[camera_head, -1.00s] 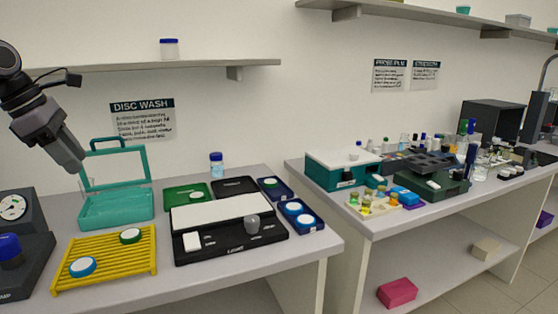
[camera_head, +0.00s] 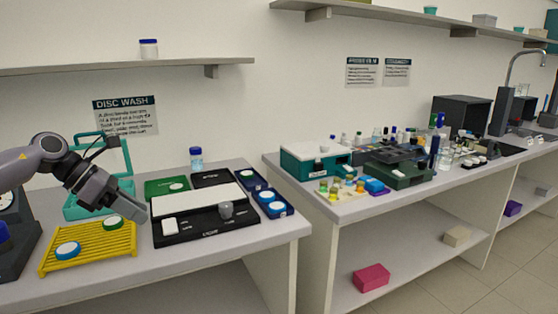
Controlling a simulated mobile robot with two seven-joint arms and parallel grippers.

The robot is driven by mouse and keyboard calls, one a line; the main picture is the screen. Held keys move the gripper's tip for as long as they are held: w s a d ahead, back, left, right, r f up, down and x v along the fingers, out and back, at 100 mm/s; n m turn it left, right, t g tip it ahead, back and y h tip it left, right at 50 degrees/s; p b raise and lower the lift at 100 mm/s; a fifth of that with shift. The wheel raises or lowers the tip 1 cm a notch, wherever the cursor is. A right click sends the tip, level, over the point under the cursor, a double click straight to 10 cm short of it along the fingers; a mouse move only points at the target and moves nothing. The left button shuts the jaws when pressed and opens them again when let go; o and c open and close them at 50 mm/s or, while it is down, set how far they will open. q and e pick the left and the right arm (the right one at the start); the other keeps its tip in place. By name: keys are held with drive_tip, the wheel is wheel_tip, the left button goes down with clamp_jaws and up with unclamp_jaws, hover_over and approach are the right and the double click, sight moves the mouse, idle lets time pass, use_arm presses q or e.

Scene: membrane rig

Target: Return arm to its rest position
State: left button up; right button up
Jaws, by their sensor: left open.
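My left arm comes in from the left edge of the head view. Its gripper (camera_head: 143,216) hangs over the left bench, between the yellow rack and the black device with the white top. The jaws look empty; the gap between the fingers is hard to make out at this size. The arm hides part of the teal open-lidded box (camera_head: 72,210) behind it. My right gripper is not in the picture.
A second bench (camera_head: 345,208) holds several items.

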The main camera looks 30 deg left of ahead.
use_arm(q)
drive_tip(key=w+d+f+n+t+h, duration=0.1)
drive_tip(key=d+f+n+t+h, duration=0.2)
drive_tip(key=d+f+n+t, duration=1.05)
drive_tip(key=s+d+f+n+g+y, duration=0.3)
drive_tip(key=s+d+f+n+g, duration=0.1)
drive_tip(key=s+d+f+n, duration=0.3)
drive_tip(key=s+d+f+n+g+y, duration=0.4)
drive_tip(key=s+d+f+n, duration=0.4)
drive_tip(key=d+f+n, duration=0.3)
wheel_tip(320, 180, down, 4)
drive_tip(key=n+g, duration=0.1)
drive_tip(key=n, duration=0.7)
drive_tip(key=shift+d+n, duration=0.15)
drive_tip(key=shift+n, duration=0.2)
drive_tip(key=shift+s, duration=0.15)
